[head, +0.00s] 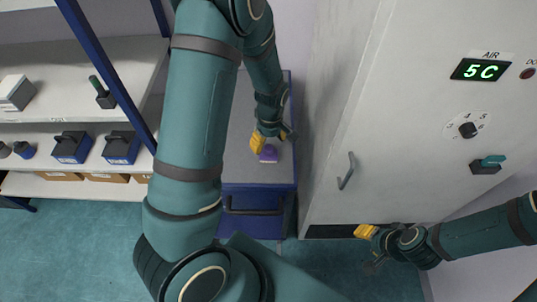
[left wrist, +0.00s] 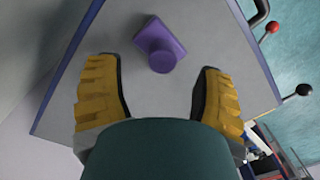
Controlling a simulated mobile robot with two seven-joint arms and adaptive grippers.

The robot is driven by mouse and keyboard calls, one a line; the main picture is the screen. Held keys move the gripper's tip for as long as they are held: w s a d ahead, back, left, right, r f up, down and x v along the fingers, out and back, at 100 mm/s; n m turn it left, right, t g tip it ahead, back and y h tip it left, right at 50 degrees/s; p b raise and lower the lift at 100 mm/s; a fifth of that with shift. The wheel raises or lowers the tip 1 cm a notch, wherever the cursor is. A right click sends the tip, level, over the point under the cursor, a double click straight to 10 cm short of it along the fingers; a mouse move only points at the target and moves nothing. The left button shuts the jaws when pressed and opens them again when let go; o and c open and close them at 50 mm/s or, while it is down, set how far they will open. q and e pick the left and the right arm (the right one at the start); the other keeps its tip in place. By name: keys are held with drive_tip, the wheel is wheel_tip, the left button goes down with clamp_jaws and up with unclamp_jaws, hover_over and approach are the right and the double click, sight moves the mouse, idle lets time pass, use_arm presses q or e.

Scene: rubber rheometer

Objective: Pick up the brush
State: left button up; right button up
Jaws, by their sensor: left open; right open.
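The purple brush (head: 269,154) lies on the grey top of a blue cabinet (head: 238,161), at its front part. In the left wrist view the brush (left wrist: 160,45) shows as a flat block with a rounded knob. My left gripper (head: 268,142) is over the cabinet top at the brush and partly covers it in the head view. Its yellow fingers (left wrist: 158,85) are spread apart with nothing between them, and the brush lies just beyond the fingertips. My right gripper (head: 368,245) is open and empty, low in front of the white cabinet.
A tall white cabinet (head: 390,130) with a handle (head: 346,171) and a display stands right of the blue cabinet. Shelves (head: 130,65) with boxes and dark tools are on the left, with a blue post (head: 105,75). Floor (head: 75,245) is clear at lower left.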

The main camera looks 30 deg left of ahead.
sight(269, 147)
use_arm(q)
drive_tip(key=f, duration=0.4)
drive_tip(key=shift+s+d+f, duration=0.1)
drive_tip(key=shift+s, duration=0.1)
drive_tip(key=shift+c, duration=0.2)
clamp_jaws()
